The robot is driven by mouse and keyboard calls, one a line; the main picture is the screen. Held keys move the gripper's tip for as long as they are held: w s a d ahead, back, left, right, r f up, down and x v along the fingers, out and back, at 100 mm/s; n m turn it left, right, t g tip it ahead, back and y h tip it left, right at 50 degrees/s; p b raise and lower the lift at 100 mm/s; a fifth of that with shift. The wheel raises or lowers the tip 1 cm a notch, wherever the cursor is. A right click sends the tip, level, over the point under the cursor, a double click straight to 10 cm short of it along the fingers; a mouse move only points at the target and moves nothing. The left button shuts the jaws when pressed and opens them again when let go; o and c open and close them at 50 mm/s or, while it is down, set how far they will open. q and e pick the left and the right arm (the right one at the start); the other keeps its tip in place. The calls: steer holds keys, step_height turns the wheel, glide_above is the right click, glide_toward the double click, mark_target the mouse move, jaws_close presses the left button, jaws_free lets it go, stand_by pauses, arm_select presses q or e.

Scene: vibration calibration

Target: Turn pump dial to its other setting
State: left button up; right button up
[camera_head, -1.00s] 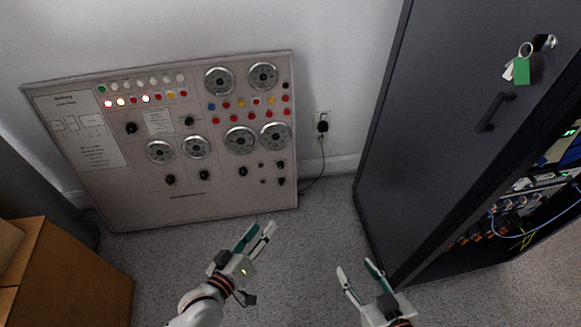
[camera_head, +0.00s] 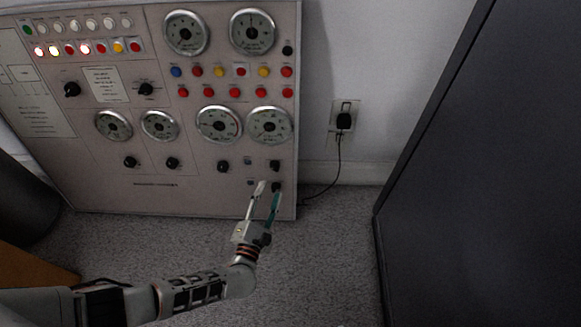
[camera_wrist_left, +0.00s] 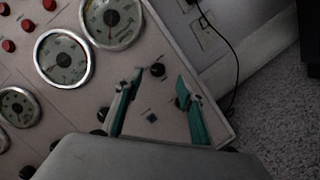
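The control panel (camera_head: 200,188) carries several black dials; I cannot read which one is the pump dial. Near its lower right corner are an upper black dial (camera_head: 275,165) and a lower one (camera_head: 276,187). My left gripper (camera_head: 268,188) is in front of that corner, its fingers apart and pointing at the panel. In the left wrist view the open left gripper (camera_wrist_left: 158,80) has a black dial (camera_wrist_left: 157,70) between and just beyond its fingertips, with nothing visibly held. Contact with the panel cannot be told. My right gripper is out of view.
A wall socket (camera_head: 344,117) with a black plug and cable is right of the panel. A dark cabinet (camera_head: 470,150) stands at the right. Carpet (camera_head: 325,250) is free between them. A brown box (camera_head: 30,265) is at the lower left.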

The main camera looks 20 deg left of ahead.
mark_target(275, 167)
arm_select(q)
steer(key=shift+n+y, duration=0.5)
steer(key=shift+n, duration=0.1)
steer(key=shift+w+a+f+b, duration=0.25)
steer(key=shift+w+a+b, duration=0.15)
steer(key=shift+w, duration=1.1)
steer(key=shift+w+a+f+b, duration=0.25)
steer(key=shift+w+b, duration=0.1)
steer(key=shift+w, duration=1.15)
steer(key=shift+w+a+f+b, duration=0.25)
steer(key=shift+w+a+b, duration=0.15)
steer(key=shift+w, duration=1.1)
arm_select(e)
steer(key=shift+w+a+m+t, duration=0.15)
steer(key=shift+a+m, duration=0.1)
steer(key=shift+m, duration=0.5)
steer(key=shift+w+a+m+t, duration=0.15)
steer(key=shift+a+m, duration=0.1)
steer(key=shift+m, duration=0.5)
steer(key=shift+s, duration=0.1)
arm_select(q)
steer(key=c, duration=1.1)
